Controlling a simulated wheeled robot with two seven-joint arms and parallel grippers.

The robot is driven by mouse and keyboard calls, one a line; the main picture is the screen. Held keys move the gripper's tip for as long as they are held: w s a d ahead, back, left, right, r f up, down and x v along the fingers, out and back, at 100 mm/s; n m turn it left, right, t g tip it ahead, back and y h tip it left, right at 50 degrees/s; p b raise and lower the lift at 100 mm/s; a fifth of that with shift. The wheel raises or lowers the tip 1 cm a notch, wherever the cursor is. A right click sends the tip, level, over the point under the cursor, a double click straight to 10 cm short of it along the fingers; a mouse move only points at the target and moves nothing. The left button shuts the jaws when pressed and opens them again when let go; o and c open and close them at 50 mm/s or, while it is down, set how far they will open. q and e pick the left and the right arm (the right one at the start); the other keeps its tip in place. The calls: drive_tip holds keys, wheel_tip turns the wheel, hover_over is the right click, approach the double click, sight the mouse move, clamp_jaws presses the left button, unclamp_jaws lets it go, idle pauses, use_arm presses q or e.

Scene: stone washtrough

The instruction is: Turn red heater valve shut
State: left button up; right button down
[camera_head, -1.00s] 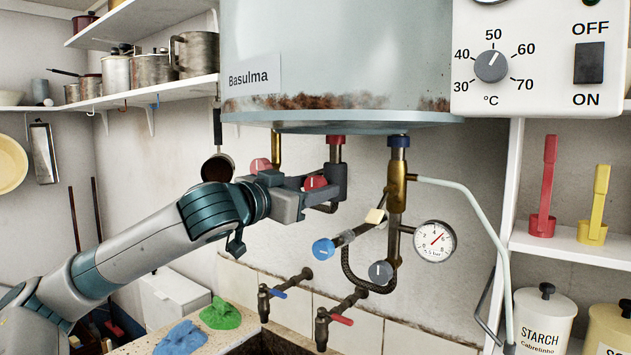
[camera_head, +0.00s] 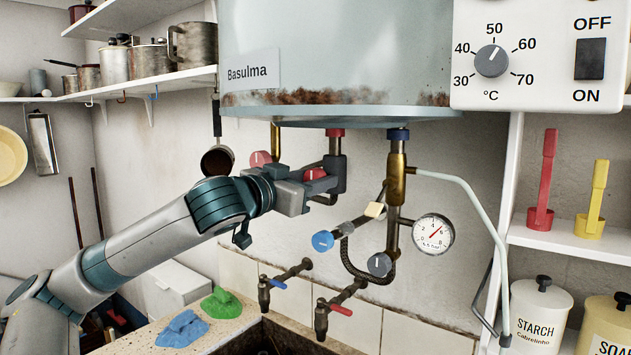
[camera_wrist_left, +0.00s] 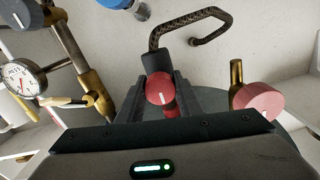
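The red valve knob (camera_head: 315,173) sits on the pipe below the red-collared fitting under the heater tank. My left gripper (camera_head: 312,186) is at this knob, with its fingers on either side. In the left wrist view the red knob (camera_wrist_left: 160,92), with a white line on its face, is between the two dark fingers (camera_wrist_left: 160,98). They appear to touch both its sides. A paler pinkish-red knob (camera_head: 260,158) is left of it on a brass pipe, outside the fingers. It also shows at the right of the left wrist view (camera_wrist_left: 258,104). My right gripper is out of view.
Right of the gripper are a blue knob (camera_head: 322,241), a grey knob (camera_head: 379,264) and a pressure gauge (camera_head: 433,234). Two taps (camera_head: 321,318) stick out over the trough below. The heater tank (camera_head: 335,50) hangs close above.

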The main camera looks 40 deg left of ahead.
use_arm(q)
drive_tip(key=shift+a+m, duration=0.1)
drive_tip(key=shift+m, duration=0.3)
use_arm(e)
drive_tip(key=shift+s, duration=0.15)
use_arm(q)
drive_tip(key=m, duration=0.4)
drive_tip(key=shift+r+p, duration=0.15)
drive_tip(key=shift+p, duration=0.2)
drive_tip(key=m+p, duration=0.1)
drive_tip(key=m, duration=0.3)
drive_tip(key=shift+m, duration=0.4)
drive_tip(key=m+p, duration=0.1)
drive_tip(key=m, duration=0.5)
drive_tip(key=shift+r+m+p, duration=0.1)
drive_tip(key=shift+m+p, duration=0.25)
drive_tip(key=shift+m, duration=0.75)
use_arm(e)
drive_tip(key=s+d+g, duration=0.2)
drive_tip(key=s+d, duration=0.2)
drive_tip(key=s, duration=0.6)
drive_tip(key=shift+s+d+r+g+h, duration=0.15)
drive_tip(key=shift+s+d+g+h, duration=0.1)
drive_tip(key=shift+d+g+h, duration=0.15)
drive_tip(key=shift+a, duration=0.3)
use_arm(q)
drive_tip(key=o, duration=1)
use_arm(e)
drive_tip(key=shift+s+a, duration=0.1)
